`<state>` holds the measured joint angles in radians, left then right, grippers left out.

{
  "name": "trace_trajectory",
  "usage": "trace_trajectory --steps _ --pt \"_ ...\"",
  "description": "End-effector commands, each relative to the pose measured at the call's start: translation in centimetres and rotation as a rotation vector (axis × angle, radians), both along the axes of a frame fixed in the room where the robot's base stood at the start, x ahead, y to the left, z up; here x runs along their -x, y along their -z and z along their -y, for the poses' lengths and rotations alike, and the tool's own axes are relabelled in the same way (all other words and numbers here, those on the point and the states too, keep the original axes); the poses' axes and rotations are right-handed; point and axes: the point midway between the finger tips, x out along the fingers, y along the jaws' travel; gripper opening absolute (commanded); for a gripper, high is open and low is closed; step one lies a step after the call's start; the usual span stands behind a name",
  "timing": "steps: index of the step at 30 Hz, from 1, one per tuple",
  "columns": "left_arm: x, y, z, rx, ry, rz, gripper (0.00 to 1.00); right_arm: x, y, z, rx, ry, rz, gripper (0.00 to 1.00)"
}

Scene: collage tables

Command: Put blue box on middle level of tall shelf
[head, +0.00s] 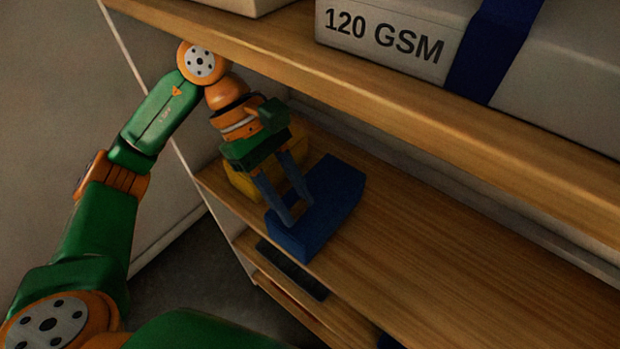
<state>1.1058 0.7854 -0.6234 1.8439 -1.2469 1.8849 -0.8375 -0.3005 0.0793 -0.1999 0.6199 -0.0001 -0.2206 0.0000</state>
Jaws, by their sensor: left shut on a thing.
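The blue box (335,195) is at the left part of the middle wooden shelf board (440,255) of the tall shelf, near its front edge. My left gripper (296,218) reaches in below the upper board and is shut on the blue box, its fingers at the box's near left part. The box looks level and at or very close to the board; I cannot tell whether its whole underside touches. My right gripper is not in view.
A yellow thing (238,182) sits behind my gripper at the shelf's left end. The upper board (420,95) holds a grey box marked 120 GSM (385,38) with a blue band. A dark thing (292,270) lies on a lower level. The middle board is clear to the right.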

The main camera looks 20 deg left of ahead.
Motion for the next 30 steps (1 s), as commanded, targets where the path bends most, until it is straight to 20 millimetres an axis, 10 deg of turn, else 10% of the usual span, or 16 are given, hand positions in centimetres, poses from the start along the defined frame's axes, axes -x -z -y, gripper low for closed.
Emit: trace_trajectory --steps 7,26,27,30 --pt "-3.6 -0.3 1.3 0.000 -0.001 0.000 0.00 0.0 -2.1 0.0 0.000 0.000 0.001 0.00" --pt "-3.9 4.0 1.4 0.000 0.000 0.002 0.00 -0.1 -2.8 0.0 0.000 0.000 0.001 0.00" --pt "-3.9 3.9 1.4 -0.001 -0.001 0.001 0.52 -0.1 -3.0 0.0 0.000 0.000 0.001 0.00" --pt "-3.9 3.9 1.4 -0.001 0.000 0.000 0.71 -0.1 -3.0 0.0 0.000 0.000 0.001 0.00"
